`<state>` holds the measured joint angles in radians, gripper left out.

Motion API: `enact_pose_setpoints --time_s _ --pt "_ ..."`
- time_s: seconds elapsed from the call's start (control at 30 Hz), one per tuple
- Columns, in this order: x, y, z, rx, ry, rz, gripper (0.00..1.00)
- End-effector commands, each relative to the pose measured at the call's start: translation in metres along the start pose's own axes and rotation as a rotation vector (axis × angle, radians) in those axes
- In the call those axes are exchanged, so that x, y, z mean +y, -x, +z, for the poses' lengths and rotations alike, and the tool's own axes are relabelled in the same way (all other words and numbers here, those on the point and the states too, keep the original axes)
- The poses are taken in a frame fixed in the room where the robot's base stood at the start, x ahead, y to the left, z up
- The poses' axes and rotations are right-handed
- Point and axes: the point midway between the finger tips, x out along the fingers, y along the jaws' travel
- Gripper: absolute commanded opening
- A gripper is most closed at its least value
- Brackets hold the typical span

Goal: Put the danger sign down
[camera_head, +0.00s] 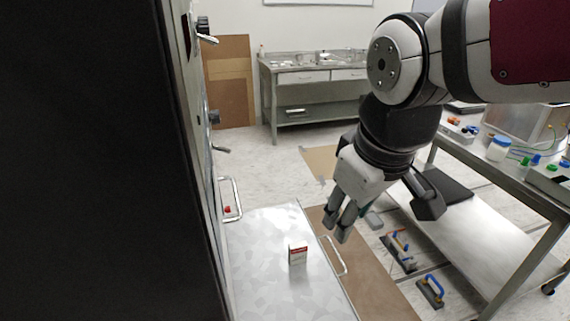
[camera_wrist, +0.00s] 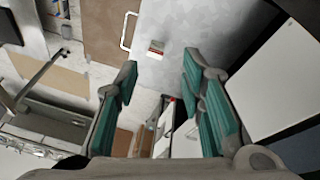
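The danger sign (camera_head: 298,253) is a small white block with a red band. It appears to stand upright on the shiny grey metal surface (camera_head: 262,290) in the lower middle of the head view. It also shows in the wrist view (camera_wrist: 155,48), above and beyond the fingertips.
A tall dark cabinet side fills the left of the head view. The metal surface has a handle (camera_head: 334,256) on its right edge. A bench (camera_head: 540,205) with bottles stands on the right, with blue-handled tools (camera_head: 431,291) on the floor. A far counter (camera_head: 320,95) stands behind.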

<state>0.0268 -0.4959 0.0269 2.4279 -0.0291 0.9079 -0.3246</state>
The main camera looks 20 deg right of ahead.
Motion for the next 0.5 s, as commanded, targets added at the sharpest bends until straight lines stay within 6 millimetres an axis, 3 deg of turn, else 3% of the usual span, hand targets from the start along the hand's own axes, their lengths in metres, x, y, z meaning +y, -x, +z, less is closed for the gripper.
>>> enact_pose_setpoints --time_s 0.2,0.5 --pt "-0.015 0.020 0.040 0.073 -0.263 -0.006 0.36" --pt "-0.020 0.023 0.051 0.089 -0.346 -0.013 0.36"
